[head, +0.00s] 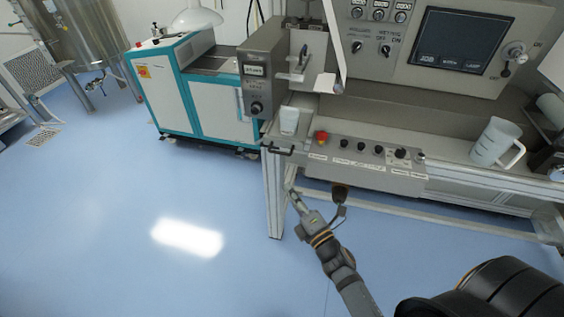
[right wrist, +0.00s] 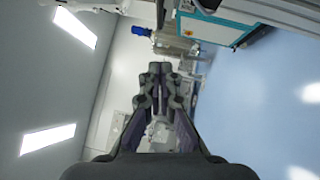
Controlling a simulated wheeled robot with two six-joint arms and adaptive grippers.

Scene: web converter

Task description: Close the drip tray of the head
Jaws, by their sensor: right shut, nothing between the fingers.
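The drip tray (head: 286,140) is a grey tray with a black handle on its front edge, low at the left end of the machine. It sticks out towards me under the head (head: 303,62). In the right wrist view the fingertips (right wrist: 160,68) are together and empty. The tray does not clearly show there. My left gripper is in no view.
A control strip with a red button (head: 321,137) and dark knobs runs right of the tray. A machine leg (head: 273,195) stands below it. A white jug (head: 497,142) stands at the right. A teal-and-white cabinet (head: 190,95) stands left. The blue floor is clear.

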